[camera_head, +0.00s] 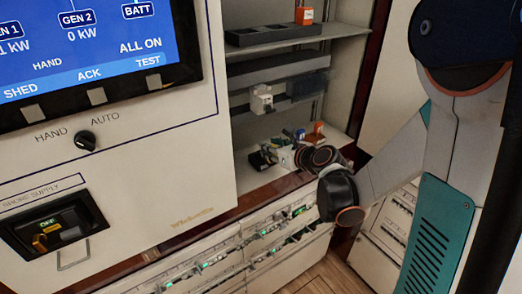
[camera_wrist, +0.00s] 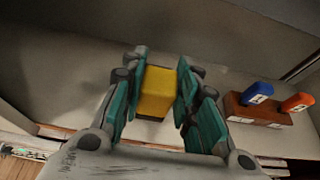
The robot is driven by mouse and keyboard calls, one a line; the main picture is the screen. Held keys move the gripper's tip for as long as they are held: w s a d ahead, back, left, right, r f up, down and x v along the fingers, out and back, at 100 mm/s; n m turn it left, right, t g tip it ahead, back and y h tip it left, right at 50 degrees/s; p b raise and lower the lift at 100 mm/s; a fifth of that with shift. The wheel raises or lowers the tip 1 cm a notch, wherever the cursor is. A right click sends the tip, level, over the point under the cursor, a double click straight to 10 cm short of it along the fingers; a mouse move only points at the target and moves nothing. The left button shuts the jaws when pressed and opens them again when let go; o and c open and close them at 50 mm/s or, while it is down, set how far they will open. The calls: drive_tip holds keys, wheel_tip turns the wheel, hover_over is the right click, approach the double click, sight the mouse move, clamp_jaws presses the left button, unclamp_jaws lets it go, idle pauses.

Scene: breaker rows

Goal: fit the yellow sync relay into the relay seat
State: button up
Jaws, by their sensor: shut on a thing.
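In the wrist view, my gripper (camera_wrist: 160,88) is shut on the yellow sync relay (camera_wrist: 157,91), which sits between the two teal-padded fingers. In the head view, my gripper (camera_head: 274,156) is low inside the open cabinet, over the lower shelf. The relay is too small and too covered to make out there. A dark rail across the cabinet back carries a white module (camera_head: 261,100) and a dark block (camera_head: 310,86), both above my gripper. I cannot tell which part is the relay seat.
A blue handle (camera_wrist: 258,92) and an orange handle (camera_wrist: 298,102) stand on a brown block (camera_wrist: 255,114), right of my gripper. A control panel (camera_head: 120,130) borders the cabinet on the left.

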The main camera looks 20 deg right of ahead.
drive_tip(key=w, duration=0.1)
drive_tip(key=w+a, duration=0.1)
drive_tip(key=w, duration=0.2)
drive_tip(key=shift+w+a+f+b, duration=0.1)
drive_tip(key=shift+w+a+b, duration=0.25)
drive_tip(key=shift+w, duration=0.3)
drive_tip(key=f+b, duration=0.1)
drive_tip(key=w+f+b, duration=0.1)
drive_tip(key=shift+a+f, duration=0.2)
drive_tip(key=shift+f, duration=0.1)
clamp_jaws()
drive_tip(key=shift+s+a+f, duration=0.15)
drive_tip(key=shift+s+f, duration=0.05)
drive_tip(key=shift+f, duration=0.15)
drive_tip(key=o, duration=0.8)
unclamp_jaws()
drive_tip(key=shift+o, duration=1.4)
drive_tip(key=shift+w+d+f, duration=0.15)
drive_tip(key=shift+w+d, duration=0.05)
drive_tip(key=shift+s+d, duration=0.1)
drive_tip(key=shift+d, duration=0.1)
drive_tip(key=shift+a, duration=0.2)
